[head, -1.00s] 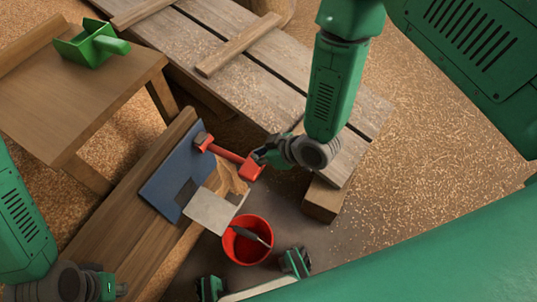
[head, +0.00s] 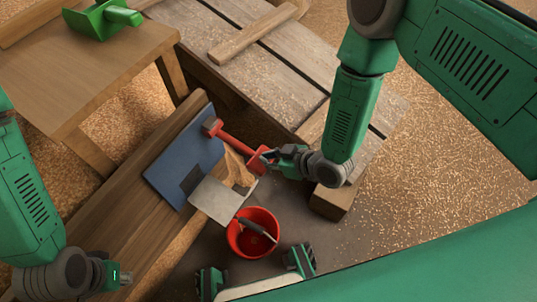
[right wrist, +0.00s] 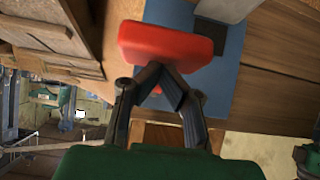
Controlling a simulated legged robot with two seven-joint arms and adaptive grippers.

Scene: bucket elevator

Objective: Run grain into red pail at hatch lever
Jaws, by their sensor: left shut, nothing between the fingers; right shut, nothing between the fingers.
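The red hatch lever (head: 236,143) lies across the top of a blue panel (head: 178,152), with a thick red block at its right end. My right gripper (head: 268,158) is shut at that block. In the right wrist view the red block (right wrist: 165,42) is just beyond the closed fingertips (right wrist: 160,72); I cannot tell whether they touch. The red pail (head: 250,247) stands upright on the floor below a pale grey plate (head: 215,200). Its inside looks red, with a dark grip across it. My left gripper (head: 124,277) is shut and empty at lower left.
A green scoop (head: 100,20) rests on a wooden table (head: 85,75) at upper left. A grey plank platform (head: 265,85) lies behind the lever, with a wooden block (head: 332,202) at its near end. Loose grain covers the floor at right.

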